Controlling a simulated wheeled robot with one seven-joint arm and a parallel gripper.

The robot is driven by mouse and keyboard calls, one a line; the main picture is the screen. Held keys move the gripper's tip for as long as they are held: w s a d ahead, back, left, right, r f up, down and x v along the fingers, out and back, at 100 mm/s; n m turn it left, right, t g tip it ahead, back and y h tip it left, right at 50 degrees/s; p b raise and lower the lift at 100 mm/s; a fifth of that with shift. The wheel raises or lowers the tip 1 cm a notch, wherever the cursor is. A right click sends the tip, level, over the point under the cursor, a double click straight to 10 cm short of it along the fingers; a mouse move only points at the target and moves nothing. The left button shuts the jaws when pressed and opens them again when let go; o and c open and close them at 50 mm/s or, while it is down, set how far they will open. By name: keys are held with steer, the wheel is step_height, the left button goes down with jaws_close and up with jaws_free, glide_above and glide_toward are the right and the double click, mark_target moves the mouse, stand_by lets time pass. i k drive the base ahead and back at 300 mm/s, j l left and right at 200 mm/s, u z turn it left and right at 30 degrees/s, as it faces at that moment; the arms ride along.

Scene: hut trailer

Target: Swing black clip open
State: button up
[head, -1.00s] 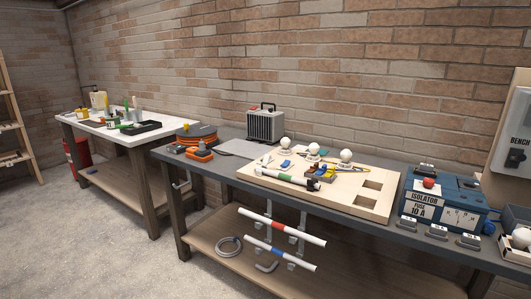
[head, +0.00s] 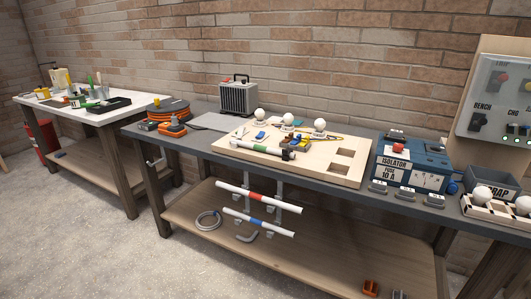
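A white tube (head: 258,149) with a green band lies along the front of the pale wooden board (head: 225,140) on the grey bench. A small black part (head: 289,155) sits at the tube's right end. It may be the black clip, but it is too small to tell whether it is open or shut. Two more white tubes hang in grey holders below the bench front, one with a red band (head: 257,196) and one with a blue band (head: 257,223). My gripper is not in view.
A blue isolator box (head: 410,170) stands right of the board, with several grey-black pieces before it. A scrap bin (head: 490,182) and wall panel (head: 505,100) are further right. A heater (head: 238,98) stands behind. Open floor (head: 110,250) lies at the left front.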

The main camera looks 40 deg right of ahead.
mark_target(287, 151)
steer(key=i+j+z, duration=0.1)
steer(key=i, duration=1.05)
